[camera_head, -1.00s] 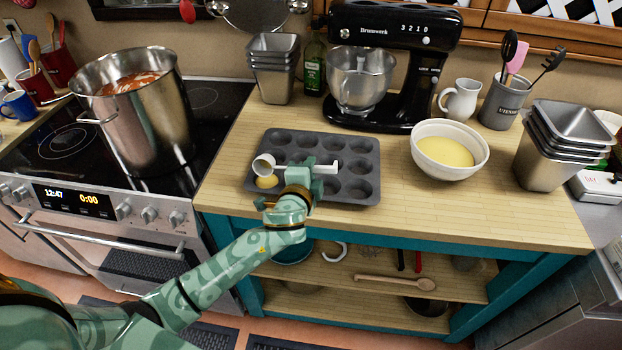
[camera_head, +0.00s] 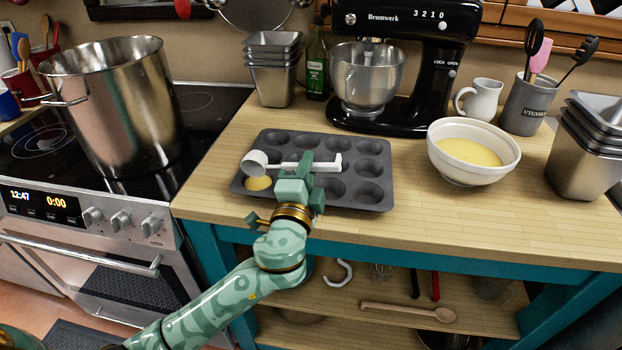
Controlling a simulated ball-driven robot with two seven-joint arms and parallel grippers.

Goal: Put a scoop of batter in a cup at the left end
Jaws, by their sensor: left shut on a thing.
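A dark muffin tin (camera_head: 374,196) with several cups lies on the wooden worktop. Yellow batter (camera_head: 258,184) fills the front cup at its left end. My left gripper (camera_head: 306,172) is over the tin, shut on the handle of a white scoop (camera_head: 254,162). The scoop's bowl is tilted on its side just above and behind the filled cup; its inside is hidden. A white bowl (camera_head: 438,158) holding yellow batter (camera_head: 470,152) stands to the right of the tin. My right gripper is not in view.
A black stand mixer (camera_head: 436,75) and stacked metal tins (camera_head: 274,85) stand behind the muffin tin. A large pot (camera_head: 112,110) is on the stove at left. A pitcher (camera_head: 482,100), utensil crock (camera_head: 527,105) and more stacked tins (camera_head: 580,150) are at right. Worktop front right is clear.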

